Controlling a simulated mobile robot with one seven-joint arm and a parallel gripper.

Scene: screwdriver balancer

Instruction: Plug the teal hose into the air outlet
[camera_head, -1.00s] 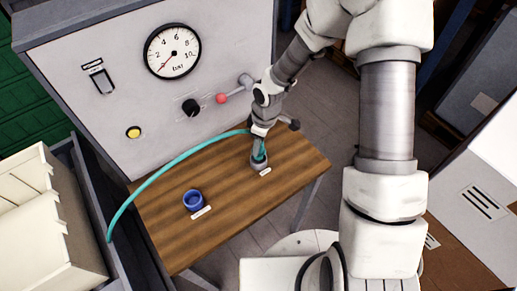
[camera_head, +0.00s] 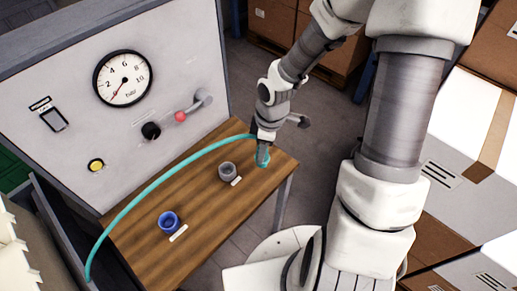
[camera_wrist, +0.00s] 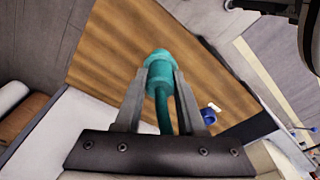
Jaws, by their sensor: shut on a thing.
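My gripper (camera_head: 262,146) is shut on the teal hose (camera_head: 160,181) near its fitting, above the right end of the wooden table. In the wrist view, the teal end fitting (camera_wrist: 158,66) sits between the fingertips (camera_wrist: 156,82) and sticks out past them. The hose runs back between the fingers. In the head view it arcs left across the front of the grey panel and hangs down at the left. A black round fitting (camera_head: 151,131) on the panel may be the air outlet; I cannot tell for sure. The fitting is well apart from it.
An empty-looking grey cup (camera_head: 227,172) and a blue cup (camera_head: 168,222) stand on the wooden table (camera_head: 200,205). Cardboard boxes (camera_head: 478,140) stand at the right.

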